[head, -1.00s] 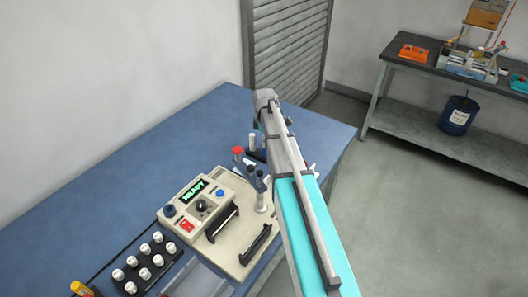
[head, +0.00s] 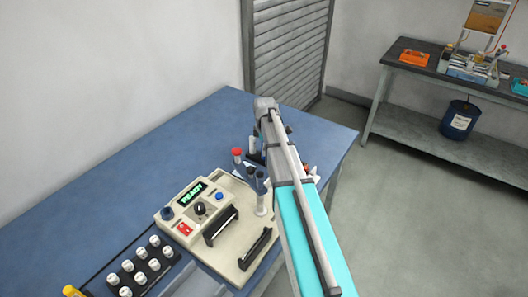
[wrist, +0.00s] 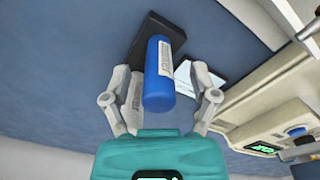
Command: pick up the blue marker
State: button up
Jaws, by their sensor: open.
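A blue cylinder with a white printed label, which looks like the blue marker (wrist: 158,80), is in the middle of the wrist view. It appears between the two fingers of my gripper (wrist: 160,92), with a gap on each side. The fingers are spread open and hold nothing. The cylinder appears in front of a dark tray or base (wrist: 182,36); whether it stands in it is unclear. In the head view my arm hides the gripper's fingertips and most of that spot.
A beige control box (head: 208,192) showing READY stands on the blue table (head: 130,190). A red-capped cylinder (head: 237,154) is close to my arm. A black rack of white spools (head: 138,270) is at the front left. A white card (wrist: 199,76) lies beside the blue cylinder.

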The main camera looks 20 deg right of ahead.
grip_shut()
jog(key=shift+r, duration=0.1)
dwell(0.4)
notch_tip(320, 180, up, 3)
jog(key=p, duration=0.3)
jog(key=shift+r, duration=0.15)
jog(key=s+r+p, duration=0.9)
jog(key=s+p, duration=0.1)
jog(key=s, duration=0.4)
jog(key=shift+r, duration=0.3)
dwell(0.4)
